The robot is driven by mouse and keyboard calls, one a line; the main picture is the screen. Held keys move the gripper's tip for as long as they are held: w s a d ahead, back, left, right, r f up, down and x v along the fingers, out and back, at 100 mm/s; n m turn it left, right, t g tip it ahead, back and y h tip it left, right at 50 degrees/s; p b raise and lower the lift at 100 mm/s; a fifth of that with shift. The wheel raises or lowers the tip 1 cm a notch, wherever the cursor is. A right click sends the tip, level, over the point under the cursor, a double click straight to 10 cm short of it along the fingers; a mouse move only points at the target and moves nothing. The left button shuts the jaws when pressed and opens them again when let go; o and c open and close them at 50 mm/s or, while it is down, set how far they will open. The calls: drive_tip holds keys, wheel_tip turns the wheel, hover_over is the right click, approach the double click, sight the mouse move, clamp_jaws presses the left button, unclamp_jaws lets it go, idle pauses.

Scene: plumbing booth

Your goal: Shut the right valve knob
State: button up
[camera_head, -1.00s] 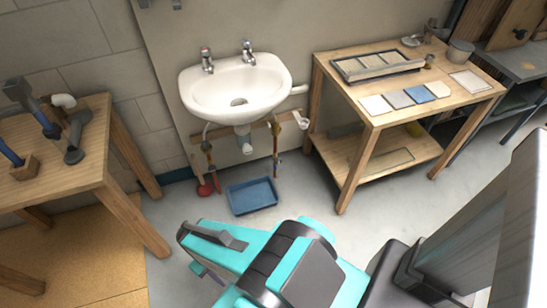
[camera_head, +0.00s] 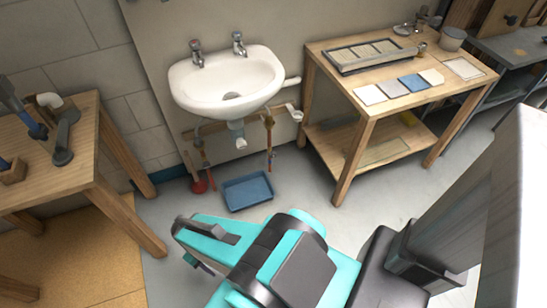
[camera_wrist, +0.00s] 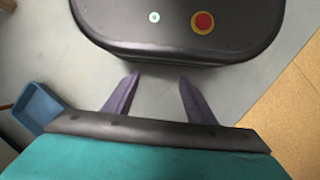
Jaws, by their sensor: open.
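A white sink (camera_head: 228,82) hangs on the wall with two taps on top, the left tap (camera_head: 197,53) and the right tap (camera_head: 239,44). Below it, a left copper pipe (camera_head: 203,152) and a right copper pipe (camera_head: 269,138) run down. A small fitting (camera_head: 272,156) sits low on the right pipe; it is too small to tell its knob's position. My gripper (camera_wrist: 160,78) shows in the wrist view with two purple fingers apart and nothing between them. It points down over the floor, well in front of the sink and touching nothing.
A blue tray (camera_head: 247,191) lies on the floor below the sink; it also shows in the wrist view (camera_wrist: 36,108). A red plunger (camera_head: 199,184) stands beside it. Wooden tables stand left (camera_head: 93,171) and right (camera_head: 352,139).

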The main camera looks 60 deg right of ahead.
drive_tip(key=w+d+f+m+t+h+b, duration=0.1)
drive_tip(key=w+d+f+t+h+b, duration=0.25)
drive_tip(key=d, duration=0.75)
drive_tip(key=w+d+f+m+t+b, duration=0.25)
drive_tip(key=w+d+f+b, duration=0.35)
drive_tip(key=d, duration=0.4)
drive_tip(key=w+d+f+m+t+h+b, duration=0.1)
drive_tip(key=w+d+f+t+b, duration=0.35)
drive_tip(key=d, duration=0.65)
drive_tip(key=d+t+h+b, duration=0.35)
drive_tip(key=d+b, duration=0.35)
drive_tip(key=d, duration=0.9)
drive_tip(key=s+d+t+h+b, duration=0.2)
drive_tip(key=s+d+t+b, duration=0.2)
drive_tip(key=s+d+b, duration=0.3)
drive_tip(key=s+d+n, duration=0.1)
drive_tip(key=s, duration=0.3)
drive_tip(key=shift+d+r+t, duration=0.3)
drive_tip(key=shift+r, duration=0.1)
drive_tip(key=shift+w, duration=0.1)
